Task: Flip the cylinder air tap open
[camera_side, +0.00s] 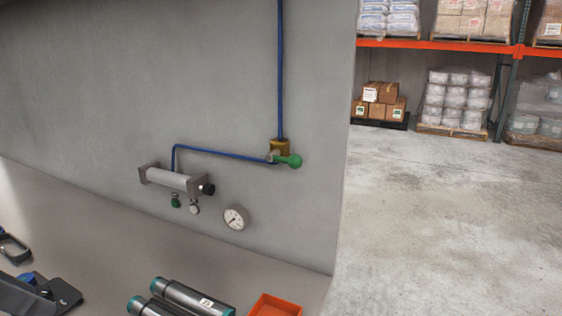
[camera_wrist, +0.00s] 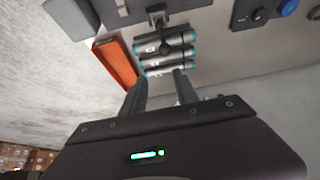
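The air tap (camera_side: 279,147) is a brass-coloured body on the grey wall, where the blue pipe from above meets the blue pipe running left. Its green handle (camera_side: 289,161) sticks out to the right, across the vertical pipe. The left pipe leads to a grey cylinder (camera_side: 172,180) with a dark end, mounted lower on the wall. The tap does not show in the wrist view.
On the bench lie dark rollers with teal ends (camera_side: 190,297) and an orange tray (camera_side: 275,306). A dark box with a blue button (camera_wrist: 288,7) shows in the wrist view. The wall around the tap is clear.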

